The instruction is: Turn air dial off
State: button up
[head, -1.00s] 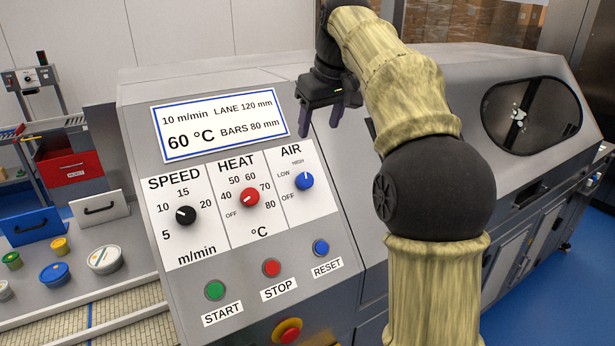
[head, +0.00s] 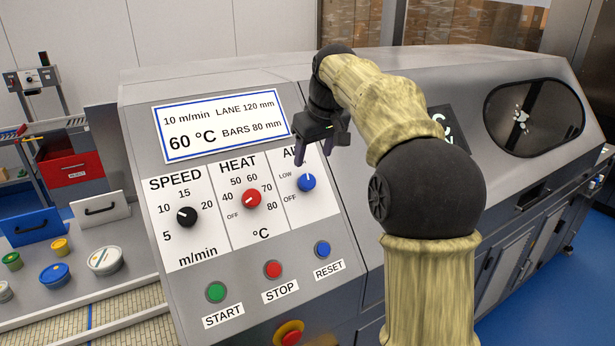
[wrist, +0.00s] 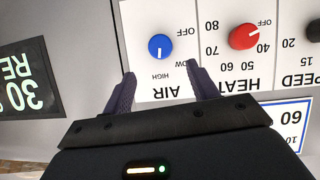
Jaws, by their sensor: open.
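The air dial (head: 307,183) is a blue knob on a white label panel on the machine's sloping front. Its white mark points up, towards the HIGH label. The dial also shows in the wrist view (wrist: 160,46), where the panel appears upside down and the mark points down towards HIGH. My gripper (head: 322,157) is open and empty, just above the dial in the head view, covering part of the AIR lettering and the HIGH label. In the wrist view the fingers (wrist: 161,72) are spread, with the dial beyond their tips, apart from them.
The red heat dial (head: 251,198) and black speed dial (head: 187,216) are to the left. Green start (head: 216,292), red stop (head: 273,269) and blue reset (head: 322,249) buttons sit below. A display (head: 221,127) is above. A red-and-yellow button (head: 289,333) is at the bottom.

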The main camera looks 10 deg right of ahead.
aim_at(308, 178)
jog(key=x, duration=0.4)
jog(key=p+x, duration=0.1)
jog(key=x, duration=0.3)
jog(key=shift+s+a, duration=0.15)
jog(key=shift+a, duration=0.05)
jog(key=shift+d+f, duration=0.15)
jog(key=shift+f, duration=0.15)
jog(key=c, duration=1)
